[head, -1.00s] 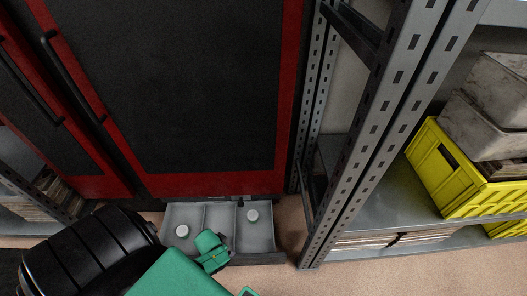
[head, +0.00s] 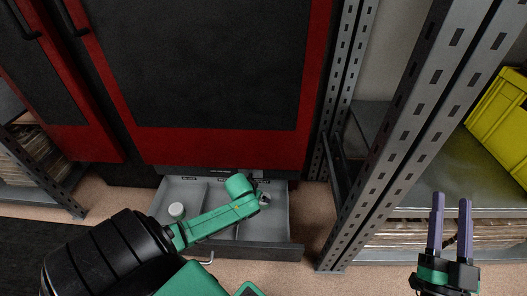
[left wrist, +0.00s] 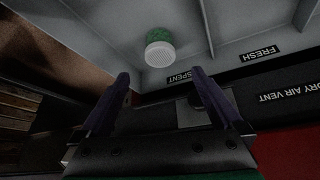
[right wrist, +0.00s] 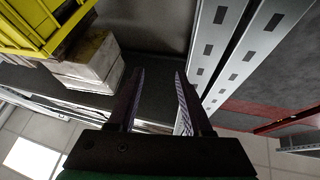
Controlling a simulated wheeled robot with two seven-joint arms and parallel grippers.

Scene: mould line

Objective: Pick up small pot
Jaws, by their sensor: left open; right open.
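In the left wrist view a small pot (left wrist: 160,50) with a green band and a pale dotted face is in the drawer, close to the SPENT label (left wrist: 181,78). My left gripper (left wrist: 158,82) is open and empty; the pot is beyond its fingertips, not between them. In the head view my left arm reaches over the drawer and hides part of it. My right gripper (head: 451,200) is open and empty, off to the right by the shelving.
A dark cabinet with red frames (head: 215,150) rises behind the drawer. A grey slotted rack post (head: 400,150) stands to the right. A yellow crate (head: 500,125) sits on the rack shelf. Low dividers split the drawer; a FRESH label (left wrist: 259,54) marks another compartment.

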